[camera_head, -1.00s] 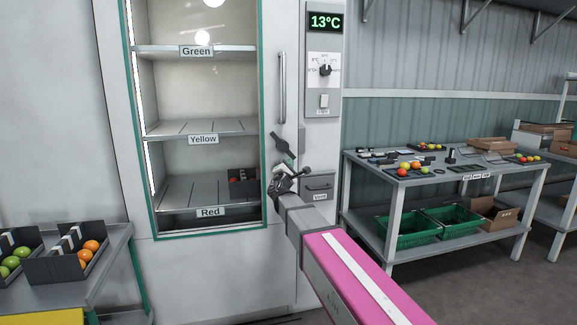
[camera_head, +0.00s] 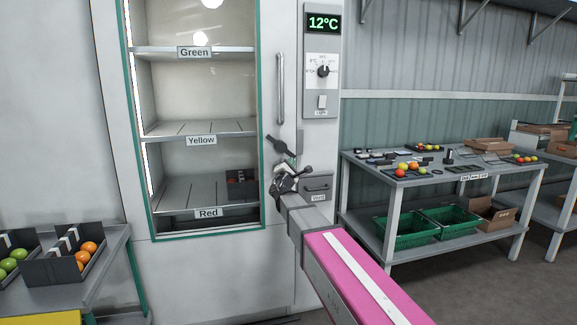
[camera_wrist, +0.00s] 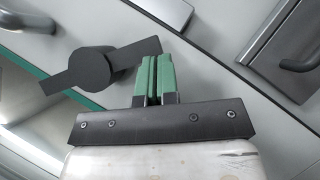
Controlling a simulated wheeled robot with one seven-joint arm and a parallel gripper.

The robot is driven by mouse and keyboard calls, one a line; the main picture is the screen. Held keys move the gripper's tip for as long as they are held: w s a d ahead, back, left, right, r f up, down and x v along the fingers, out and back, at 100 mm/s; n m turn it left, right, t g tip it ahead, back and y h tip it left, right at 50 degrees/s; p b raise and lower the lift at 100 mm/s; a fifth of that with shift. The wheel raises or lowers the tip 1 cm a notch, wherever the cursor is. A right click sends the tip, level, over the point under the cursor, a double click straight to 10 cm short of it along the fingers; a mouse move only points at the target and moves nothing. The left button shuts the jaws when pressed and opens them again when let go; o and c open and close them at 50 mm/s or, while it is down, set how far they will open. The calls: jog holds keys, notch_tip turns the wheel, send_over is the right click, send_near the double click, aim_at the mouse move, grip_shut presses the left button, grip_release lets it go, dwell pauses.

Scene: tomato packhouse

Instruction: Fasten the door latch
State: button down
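The dark grey door latch (camera_head: 281,146) sits on the right edge of the cabinet door (camera_head: 270,205), below the long handle. Its bar is tilted, upper left to lower right in the head view. In the wrist view the latch (camera_wrist: 92,68) shows a round hub with a bar running from lower left to upper right. My gripper (camera_wrist: 156,62) has its two green fingers together with only a thin line between them. Their tips are at the bar's right end; I cannot tell whether they touch it. In the head view my gripper (camera_head: 290,164) is just below the latch. The door looks closed.
A vent panel with a handle (camera_head: 318,186) is close right of my gripper. The upright door handle (camera_head: 281,88) is above. A dark crate (camera_head: 238,186) stands on the Red shelf behind the glass. Tables stand left and right.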

jog(key=shift+w+d+r, duration=0.25)
jog(key=shift+d+r, duration=0.6)
jog(key=shift+r, duration=0.05)
jog(key=shift+w+d+r, duration=0.25)
jog(key=shift+d+r, duration=0.6)
jog(key=shift+r, duration=0.15)
